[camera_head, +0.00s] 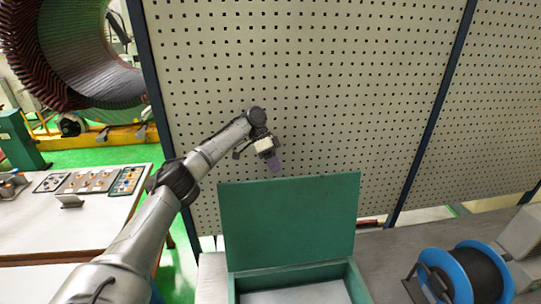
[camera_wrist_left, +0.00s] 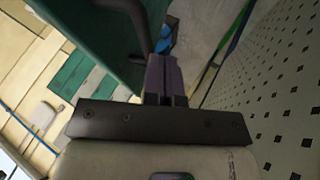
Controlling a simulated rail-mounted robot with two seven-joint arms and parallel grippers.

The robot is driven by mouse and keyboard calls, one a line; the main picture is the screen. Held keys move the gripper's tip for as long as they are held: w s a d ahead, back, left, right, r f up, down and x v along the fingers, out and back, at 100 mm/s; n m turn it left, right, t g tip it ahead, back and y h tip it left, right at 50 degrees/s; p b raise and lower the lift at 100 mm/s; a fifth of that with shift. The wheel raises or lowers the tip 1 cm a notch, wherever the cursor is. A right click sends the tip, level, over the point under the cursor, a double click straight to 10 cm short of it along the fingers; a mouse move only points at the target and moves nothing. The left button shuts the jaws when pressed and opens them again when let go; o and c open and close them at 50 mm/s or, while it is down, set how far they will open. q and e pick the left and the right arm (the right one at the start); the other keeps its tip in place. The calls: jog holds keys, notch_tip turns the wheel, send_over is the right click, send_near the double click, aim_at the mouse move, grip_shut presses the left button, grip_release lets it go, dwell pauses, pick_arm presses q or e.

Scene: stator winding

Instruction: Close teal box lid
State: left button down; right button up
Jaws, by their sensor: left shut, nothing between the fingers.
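The teal box (camera_head: 362,284) stands on the grey bench at the bottom of the head view. Its teal lid (camera_head: 290,222) is up, close to upright, at the back of the box. My left gripper (camera_head: 275,165) is just above the lid's top edge, between the lid and the perforated panel. It is shut and empty; whether it touches the lid I cannot tell. In the left wrist view the shut purple fingers (camera_wrist_left: 161,75) point past a teal surface (camera_wrist_left: 95,35), likely the lid, with a dark curved handle-like bar beside them. My right gripper is not in view.
The perforated panel (camera_head: 330,80) stands close behind the lid. A blue spool (camera_head: 465,272) sits on the bench right of the box. A table with control panels (camera_head: 90,182) is at the left. Bare bench (camera_head: 395,250) shows between box and spool.

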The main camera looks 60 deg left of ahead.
pick_arm(q)
jog(key=shift+p+x, duration=0.35)
jog(key=shift+x, duration=1.6)
jog(key=shift+d+r, duration=0.1)
